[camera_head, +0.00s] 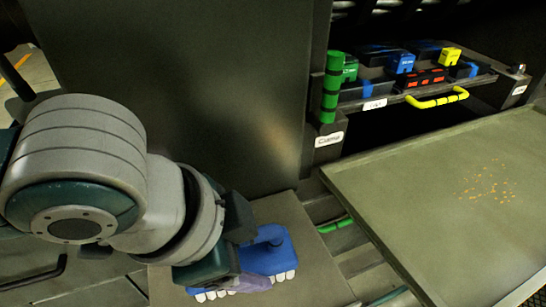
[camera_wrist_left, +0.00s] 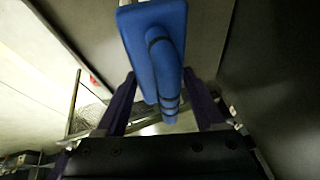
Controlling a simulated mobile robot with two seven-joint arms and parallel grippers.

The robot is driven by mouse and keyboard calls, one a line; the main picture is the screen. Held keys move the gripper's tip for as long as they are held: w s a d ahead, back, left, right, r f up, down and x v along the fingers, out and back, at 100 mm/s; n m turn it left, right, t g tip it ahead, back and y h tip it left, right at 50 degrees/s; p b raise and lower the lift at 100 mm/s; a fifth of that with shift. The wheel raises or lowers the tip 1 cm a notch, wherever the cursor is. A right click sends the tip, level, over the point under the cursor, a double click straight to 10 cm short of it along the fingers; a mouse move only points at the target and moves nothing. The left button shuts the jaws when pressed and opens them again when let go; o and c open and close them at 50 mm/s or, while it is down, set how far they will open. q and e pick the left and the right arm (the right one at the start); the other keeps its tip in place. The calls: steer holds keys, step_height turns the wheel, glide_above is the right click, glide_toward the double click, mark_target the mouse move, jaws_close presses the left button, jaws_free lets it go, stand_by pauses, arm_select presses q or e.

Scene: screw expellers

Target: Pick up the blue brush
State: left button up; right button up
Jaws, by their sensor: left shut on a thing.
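The blue brush (camera_head: 268,252) has a blue body and handle with white bristle tufts along its lower edge. It appears over a flat grey-brown plate (camera_head: 318,268) at the bottom middle of the head view. I cannot tell whether the bristles touch the plate. My left gripper (camera_head: 245,284) is shut on the brush; the arm hides its left part. In the left wrist view the brush (camera_wrist_left: 155,45) runs between the two dark purple fingers of the left gripper (camera_wrist_left: 163,108), its dark-ringed handle pointing toward the camera. My right gripper is not in view.
A large tray (camera_head: 440,205) with scattered orange bits lies at the right. Behind it, a shelf holds several blue, green, black and yellow blocks (camera_head: 403,63) above a yellow handle (camera_head: 437,98). A green post (camera_head: 331,88) and a tall dark panel (camera_head: 180,80) stand behind the brush.

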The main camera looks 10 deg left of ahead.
arm_select(q)
step_height(320, 180, up, 20)
steer(key=p, duration=0.3)
stand_by(0.3)
